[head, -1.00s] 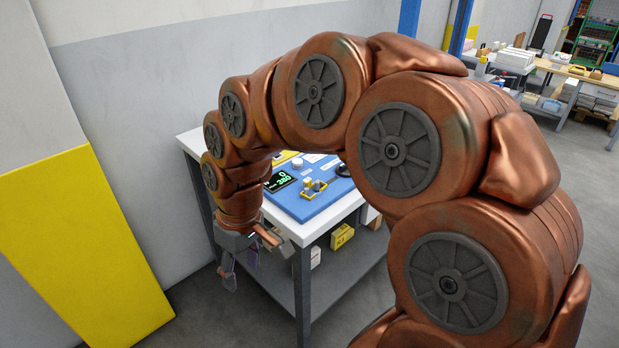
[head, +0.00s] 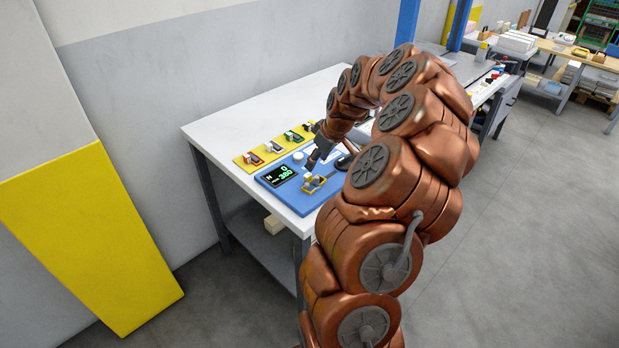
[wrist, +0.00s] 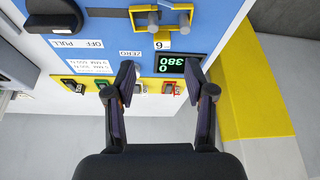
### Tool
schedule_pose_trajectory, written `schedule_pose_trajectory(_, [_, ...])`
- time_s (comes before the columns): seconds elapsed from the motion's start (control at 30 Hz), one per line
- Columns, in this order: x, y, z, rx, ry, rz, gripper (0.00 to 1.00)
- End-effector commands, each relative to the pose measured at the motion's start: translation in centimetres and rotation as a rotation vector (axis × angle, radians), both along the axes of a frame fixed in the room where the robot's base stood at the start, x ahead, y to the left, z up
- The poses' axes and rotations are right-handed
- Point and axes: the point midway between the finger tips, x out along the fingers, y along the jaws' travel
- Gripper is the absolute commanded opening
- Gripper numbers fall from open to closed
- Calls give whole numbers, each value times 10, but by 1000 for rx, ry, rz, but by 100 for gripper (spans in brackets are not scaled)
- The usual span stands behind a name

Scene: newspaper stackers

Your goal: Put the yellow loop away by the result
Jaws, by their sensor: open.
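The yellow loop (head: 314,184) sits on the blue test board (head: 273,178), around or against two grey pins. It also shows at the top of the wrist view (wrist: 161,18). The display (head: 280,175) on the board reads 0 and, below it, 380. A yellow rack strip (head: 272,150) behind the board carries several holders with red, white, green and black pieces. My gripper (head: 312,160) is over the board, close to the loop in the head view. In the wrist view my gripper (wrist: 159,82) is open, with nothing between its fingers.
The white table (head: 225,127) has free room left of and behind the board. A grey wall with a yellow panel (head: 85,235) stands at the left. The board bears PULL, OFF and ZERO labels. A second bench (head: 550,60) is far right.

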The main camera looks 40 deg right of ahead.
Motion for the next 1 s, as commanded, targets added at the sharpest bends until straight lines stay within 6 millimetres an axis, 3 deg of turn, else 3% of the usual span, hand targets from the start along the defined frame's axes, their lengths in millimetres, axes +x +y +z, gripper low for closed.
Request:
schedule_pose_trajectory(0.3, [9, 1, -23, 2, 3, 1, 54])
schedule_pose_trajectory(0.57, [14, 4, -31, 2, 4, 2, 54])
schedule_pose_trajectory(1.0, [30, 6, -68, 0, 2, 2, 54])
